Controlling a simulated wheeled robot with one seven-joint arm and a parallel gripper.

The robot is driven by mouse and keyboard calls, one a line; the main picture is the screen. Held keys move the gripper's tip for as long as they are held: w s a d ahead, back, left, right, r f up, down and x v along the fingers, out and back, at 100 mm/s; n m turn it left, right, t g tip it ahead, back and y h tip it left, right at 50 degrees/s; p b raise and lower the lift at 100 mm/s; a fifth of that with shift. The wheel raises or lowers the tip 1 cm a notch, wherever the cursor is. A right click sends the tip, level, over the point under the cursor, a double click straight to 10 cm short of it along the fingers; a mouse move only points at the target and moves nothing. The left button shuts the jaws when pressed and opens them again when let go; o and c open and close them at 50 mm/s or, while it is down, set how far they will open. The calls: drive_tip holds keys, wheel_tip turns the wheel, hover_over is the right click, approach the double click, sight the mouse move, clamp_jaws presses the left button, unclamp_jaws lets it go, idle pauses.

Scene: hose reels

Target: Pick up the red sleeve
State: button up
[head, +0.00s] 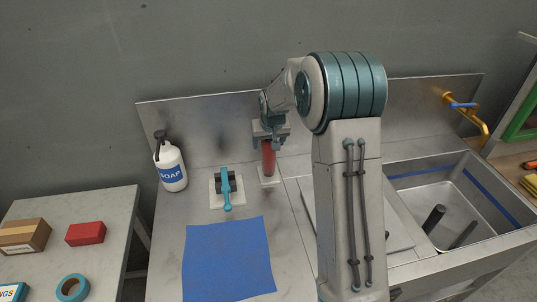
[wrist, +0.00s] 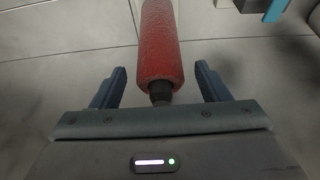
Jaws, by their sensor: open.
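The red sleeve (head: 268,158) stands upright on a small pale base on the metal counter in the head view, partly hidden at its top by my gripper. In the wrist view the red sleeve (wrist: 158,45) is a red cylinder with a dark narrow end toward my gripper. My gripper (wrist: 160,82) is open, with one dark finger on each side of the sleeve's near end and a gap on both sides. In the head view my gripper (head: 270,137) is at the top of the sleeve.
A teal-handled device (head: 227,190) on a pale plate sits left of the sleeve. A soap bottle (head: 170,165) stands further left. A blue mat (head: 228,258) lies in front. A sink (head: 450,205) is at the right, and a metal backsplash (head: 205,128) rises behind the counter.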

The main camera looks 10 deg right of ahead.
drive_tip(key=shift+x, duration=1.25)
drive_tip(key=c, duration=1.1)
drive_tip(key=shift+o, duration=0.2)
